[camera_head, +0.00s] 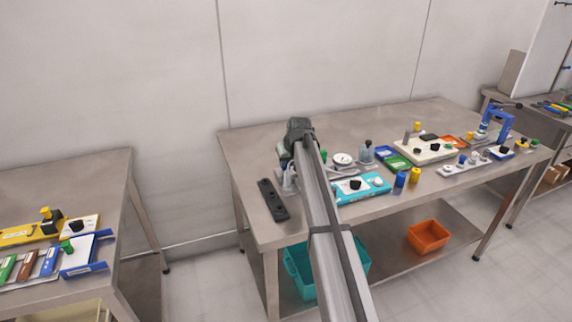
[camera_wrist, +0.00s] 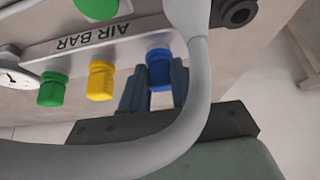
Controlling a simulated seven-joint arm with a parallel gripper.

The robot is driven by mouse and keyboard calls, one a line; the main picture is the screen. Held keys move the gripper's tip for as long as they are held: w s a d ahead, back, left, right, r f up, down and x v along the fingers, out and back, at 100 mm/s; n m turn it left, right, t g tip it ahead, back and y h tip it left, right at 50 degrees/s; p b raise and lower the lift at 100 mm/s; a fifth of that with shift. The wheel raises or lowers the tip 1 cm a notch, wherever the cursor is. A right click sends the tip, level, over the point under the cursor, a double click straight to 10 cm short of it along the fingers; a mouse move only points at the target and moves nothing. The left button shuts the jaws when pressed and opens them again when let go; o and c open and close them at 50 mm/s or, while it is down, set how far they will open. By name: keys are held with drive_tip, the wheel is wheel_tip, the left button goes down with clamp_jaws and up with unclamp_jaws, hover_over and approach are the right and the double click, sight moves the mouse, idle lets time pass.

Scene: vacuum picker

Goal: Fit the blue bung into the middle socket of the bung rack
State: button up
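A blue bung-like piece (camera_wrist: 159,70) stands at the end of a light bar marked AIR BAR (camera_wrist: 95,40) in the wrist view, in line with a yellow and a green piece. My gripper (camera_wrist: 159,88) has one dark finger on each side of the blue piece, very close to it. I cannot tell whether the fingers press on it. In the head view my gripper (camera_head: 299,150) is over the left part of the table, its fingertips hidden. A dark strip (camera_head: 272,200) with round holes, possibly the bung rack, lies at the table's left edge. A dark socket end (camera_wrist: 238,12) shows at the wrist view's top.
A grey curved tube (camera_wrist: 203,75) crosses the wrist view close to the camera. A dial gauge (camera_head: 343,160), a teal tray (camera_head: 375,191), and blue (camera_head: 399,183) and yellow (camera_head: 415,176) cylinders stand right of my arm. Bare tabletop lies behind the dark strip.

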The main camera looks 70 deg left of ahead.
clamp_jaws()
drive_tip(key=shift+r, duration=0.15)
drive_tip(key=shift+r, duration=2.3)
